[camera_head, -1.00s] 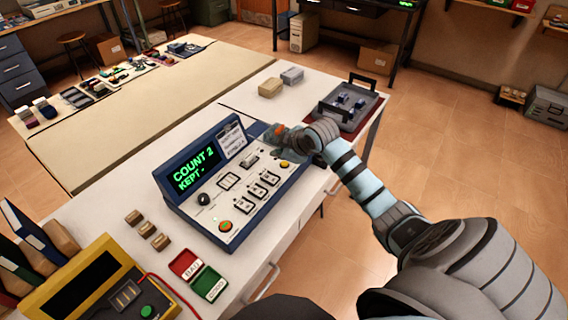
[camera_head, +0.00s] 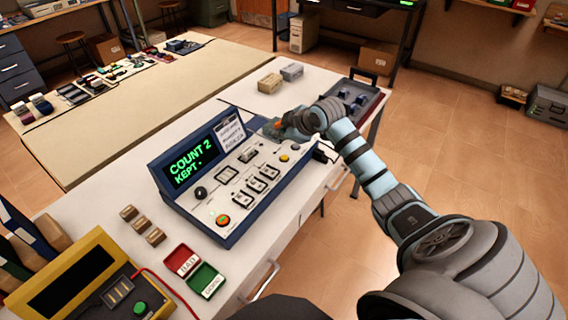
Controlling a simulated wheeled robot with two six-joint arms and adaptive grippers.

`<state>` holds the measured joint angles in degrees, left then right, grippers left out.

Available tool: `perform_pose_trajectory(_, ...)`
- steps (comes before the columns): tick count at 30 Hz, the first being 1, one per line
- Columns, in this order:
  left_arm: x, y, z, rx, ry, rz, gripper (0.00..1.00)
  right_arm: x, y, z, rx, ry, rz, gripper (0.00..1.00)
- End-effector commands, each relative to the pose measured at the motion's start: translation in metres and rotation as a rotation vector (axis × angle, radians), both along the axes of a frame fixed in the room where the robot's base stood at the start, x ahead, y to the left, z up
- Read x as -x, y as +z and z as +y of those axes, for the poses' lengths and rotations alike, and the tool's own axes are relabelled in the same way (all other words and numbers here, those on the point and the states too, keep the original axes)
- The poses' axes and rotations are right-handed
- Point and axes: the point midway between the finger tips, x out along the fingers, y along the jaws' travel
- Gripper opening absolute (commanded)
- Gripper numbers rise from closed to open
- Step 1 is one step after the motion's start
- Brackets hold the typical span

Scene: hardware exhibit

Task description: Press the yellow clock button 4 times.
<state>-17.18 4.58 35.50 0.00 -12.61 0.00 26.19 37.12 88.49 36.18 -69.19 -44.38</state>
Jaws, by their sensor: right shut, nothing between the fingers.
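The blue-edged console (camera_head: 203,225) stands on the white bench. Its screen (camera_head: 193,162) shows green text, "COUNT 2" above "KEPT". The small yellow button (camera_head: 284,158) is near the console's right end and is in plain view. My right gripper (camera_head: 269,129) is shut and empty, beyond the yellow button at the console's far right corner and apart from the button. Its exact height is hard to tell. My left gripper is not in view.
A grey tray (camera_head: 372,103) and two small boxes stand behind. A yellow meter (camera_head: 72,275) and red and green trays (camera_head: 206,281) are in front.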

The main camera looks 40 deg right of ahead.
Motion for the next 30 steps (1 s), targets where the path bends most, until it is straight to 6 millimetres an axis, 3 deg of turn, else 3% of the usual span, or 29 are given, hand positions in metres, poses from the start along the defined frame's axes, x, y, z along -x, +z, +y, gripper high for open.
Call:
perform_pose_trajectory(1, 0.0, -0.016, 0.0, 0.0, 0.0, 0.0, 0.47, 0.0, -0.014, 0.0, 0.001, -0.001, -0.001, 0.0)
perform_pose_trajectory(7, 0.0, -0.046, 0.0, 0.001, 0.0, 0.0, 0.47, 0.0, -0.037, 0.0, 0.001, 0.001, -0.001, 0.0)
perform_pose_trajectory(15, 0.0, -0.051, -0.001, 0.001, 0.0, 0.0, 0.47, 0.0, -0.057, 0.0, -0.001, 0.0, -0.001, 0.0)
perform_pose_trajectory(30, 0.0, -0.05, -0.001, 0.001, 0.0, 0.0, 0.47, 0.0, -0.057, 0.0, 0.0, 0.0, -0.001, 0.0)
